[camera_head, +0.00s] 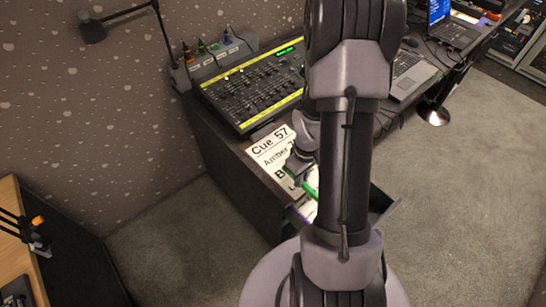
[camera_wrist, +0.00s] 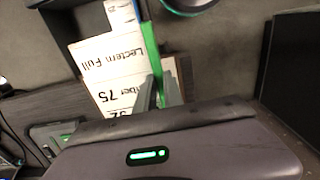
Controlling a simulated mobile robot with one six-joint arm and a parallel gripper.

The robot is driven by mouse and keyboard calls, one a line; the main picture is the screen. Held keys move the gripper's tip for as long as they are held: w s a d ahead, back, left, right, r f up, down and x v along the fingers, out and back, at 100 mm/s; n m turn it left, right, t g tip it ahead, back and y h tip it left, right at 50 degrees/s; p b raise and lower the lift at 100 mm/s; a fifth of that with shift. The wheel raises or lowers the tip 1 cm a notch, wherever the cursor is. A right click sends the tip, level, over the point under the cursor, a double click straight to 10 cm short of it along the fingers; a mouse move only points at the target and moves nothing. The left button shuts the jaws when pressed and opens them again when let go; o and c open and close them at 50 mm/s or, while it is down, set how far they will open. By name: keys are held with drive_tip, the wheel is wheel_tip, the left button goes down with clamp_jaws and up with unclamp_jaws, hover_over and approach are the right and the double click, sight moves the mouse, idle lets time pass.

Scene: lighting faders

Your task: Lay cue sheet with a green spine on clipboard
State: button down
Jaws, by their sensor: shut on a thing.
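The cue sheet (camera_head: 266,148) is a white card with large black lettering, including "Cue 57". Its green spine (camera_head: 311,190) runs along one edge. In the wrist view the sheet (camera_wrist: 108,66) appears with its lettering inverted, and the green spine (camera_wrist: 151,45) passes between the fingers. My gripper (camera_wrist: 158,92) is shut on the sheet at this spine; in the head view my gripper (camera_head: 299,168) is partly hidden by my arm. A brown board edge (camera_wrist: 184,72) shows beside the spine; I cannot tell whether it is the clipboard. No clipboard is clear in the head view.
A fader console (camera_head: 255,88) with yellow strips stands behind the sheet. A laptop (camera_head: 410,73) is to its right. A dark-walled holder (camera_head: 385,207) juts from the desk front, with another white sheet (camera_wrist: 121,15) near it. A desk lamp (camera_head: 93,30) stands left.

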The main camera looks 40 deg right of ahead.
drive_tip(key=b, duration=0.2)
hover_over(278, 168)
drive_tip(key=shift+d+f, duration=0.1)
drive_tip(key=shift+f, duration=0.65)
drive_tip(key=shift+f+b, duration=1.2)
drive_tip(key=shift+f, duration=0.7)
drive_tip(key=c, duration=1.5)
unclamp_jaws()
drive_tip(key=shift+o, duration=0.2)
drive_tip(key=shift+r, duration=0.15)
